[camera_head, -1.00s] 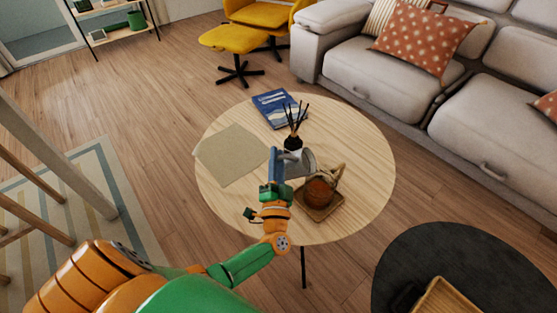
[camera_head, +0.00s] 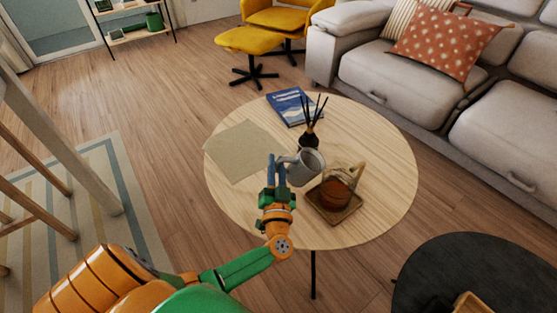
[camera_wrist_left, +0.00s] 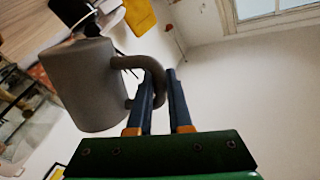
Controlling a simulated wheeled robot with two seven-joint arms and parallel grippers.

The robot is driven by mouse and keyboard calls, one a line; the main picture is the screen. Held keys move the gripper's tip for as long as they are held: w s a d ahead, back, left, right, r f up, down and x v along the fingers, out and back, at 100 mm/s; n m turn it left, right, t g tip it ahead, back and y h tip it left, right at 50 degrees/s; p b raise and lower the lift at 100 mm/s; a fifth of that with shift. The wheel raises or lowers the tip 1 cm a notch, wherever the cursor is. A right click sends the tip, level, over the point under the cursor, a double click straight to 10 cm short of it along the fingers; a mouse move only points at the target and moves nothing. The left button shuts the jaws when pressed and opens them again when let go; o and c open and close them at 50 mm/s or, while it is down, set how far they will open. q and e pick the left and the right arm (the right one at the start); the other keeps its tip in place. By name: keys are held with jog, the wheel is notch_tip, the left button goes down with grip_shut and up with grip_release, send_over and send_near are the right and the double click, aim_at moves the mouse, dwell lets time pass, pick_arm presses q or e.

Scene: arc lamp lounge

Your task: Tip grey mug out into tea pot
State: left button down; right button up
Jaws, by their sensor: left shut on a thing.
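The grey mug (camera_head: 306,168) is held in the air over the round table, just left of and above the tea pot in the head view. My left gripper (camera_head: 277,160) is shut on its handle. The left wrist view also shows the mug (camera_wrist_left: 85,85), with its handle between the fingers (camera_wrist_left: 161,75). The mug's open top shows in the head view and it looks nearly upright; its contents cannot be made out. The tea pot (camera_head: 337,194) is glass with reddish-brown contents and a light handle arching over it. It stands on a square wooden tray (camera_head: 347,214). My right gripper is out of view.
The round wooden table (camera_head: 390,205) also carries a reed diffuser (camera_head: 309,139), a blue book (camera_head: 290,107) and a beige mat (camera_head: 238,150). The diffuser stands close behind the mug. A dark round table (camera_head: 460,270) is at the lower right. The table's right side is clear.

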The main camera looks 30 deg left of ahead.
pick_arm(q)
jog(key=n+p, duration=0.1)
jog(key=n, duration=0.1)
jog(key=f+n+g+p, duration=0.1)
jog(key=f+n+p, duration=0.1)
jog(key=n+p, duration=0.1)
jog(key=shift+a+f+n+g, duration=0.1)
jog(key=shift+a+n+g, duration=0.15)
jog(key=shift+n+g, duration=0.05)
jog(key=shift+f+b, duration=0.2)
jog(key=shift+b, duration=0.1)
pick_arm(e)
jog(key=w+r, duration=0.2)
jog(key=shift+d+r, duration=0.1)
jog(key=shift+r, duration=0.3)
